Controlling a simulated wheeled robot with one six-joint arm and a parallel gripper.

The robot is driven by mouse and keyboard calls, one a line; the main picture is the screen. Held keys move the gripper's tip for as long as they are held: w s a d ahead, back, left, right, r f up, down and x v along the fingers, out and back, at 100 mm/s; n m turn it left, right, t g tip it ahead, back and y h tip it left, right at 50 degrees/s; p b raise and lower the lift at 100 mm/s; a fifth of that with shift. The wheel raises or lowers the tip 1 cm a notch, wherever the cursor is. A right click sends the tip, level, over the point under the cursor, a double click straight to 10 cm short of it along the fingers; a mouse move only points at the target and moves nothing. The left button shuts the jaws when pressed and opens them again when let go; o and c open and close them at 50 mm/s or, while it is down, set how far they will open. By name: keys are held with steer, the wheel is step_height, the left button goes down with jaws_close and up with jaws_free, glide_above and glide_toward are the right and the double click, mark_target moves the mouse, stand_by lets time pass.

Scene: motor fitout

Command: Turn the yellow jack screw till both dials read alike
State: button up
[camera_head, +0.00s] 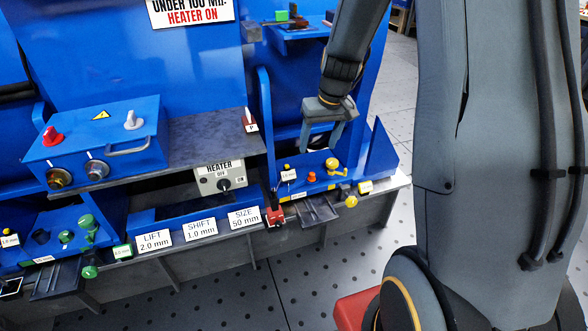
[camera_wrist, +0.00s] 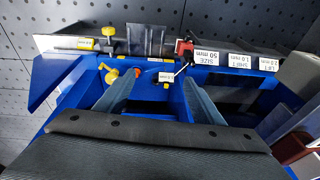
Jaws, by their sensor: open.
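A yellow screw-like knob (camera_head: 332,164) stands on the blue bracket at the right; it also shows in the wrist view (camera_wrist: 111,76). A yellow ball-shaped knob (camera_head: 352,201) is on the bracket's front side, and it shows in the wrist view (camera_wrist: 108,31). I cannot tell which of the two is the jack screw. A small white gauge-like piece (camera_head: 289,174) and a yellow-edged one (camera_head: 365,187) are near; their readings are too small to read. My gripper (camera_head: 320,142) is open and empty, pointing down above the bracket, apart from both yellow knobs.
An orange knob (camera_head: 311,177) sits between the small gauge and the yellow screw-like knob. A red block (camera_head: 274,216) with a black lever is at the front edge. A grey heater switch box (camera_head: 220,178) is left. Blue upright plates (camera_head: 380,148) flank the bracket. Green knobs (camera_head: 88,222) are far left.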

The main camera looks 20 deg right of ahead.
stand_by(0.8)
steer(key=s+a+r+p, duration=0.3)
steer(key=s+r, duration=0.2)
steer(key=s, duration=0.3)
steer(key=s+a+r+g+p, duration=0.1)
steer(key=s+a+r+p, duration=0.1)
steer(key=s, duration=0.7)
steer(key=s+a+r+g+p, duration=0.1)
steer(key=s+a+r+p, duration=0.2)
steer(key=s+r, duration=0.4)
steer(key=shift+s+a+r+h+p, duration=0.4)
steer(key=shift+s+p, duration=0.35)
steer(key=shift+s, duration=0.4)
steer(key=shift+d, duration=0.15)
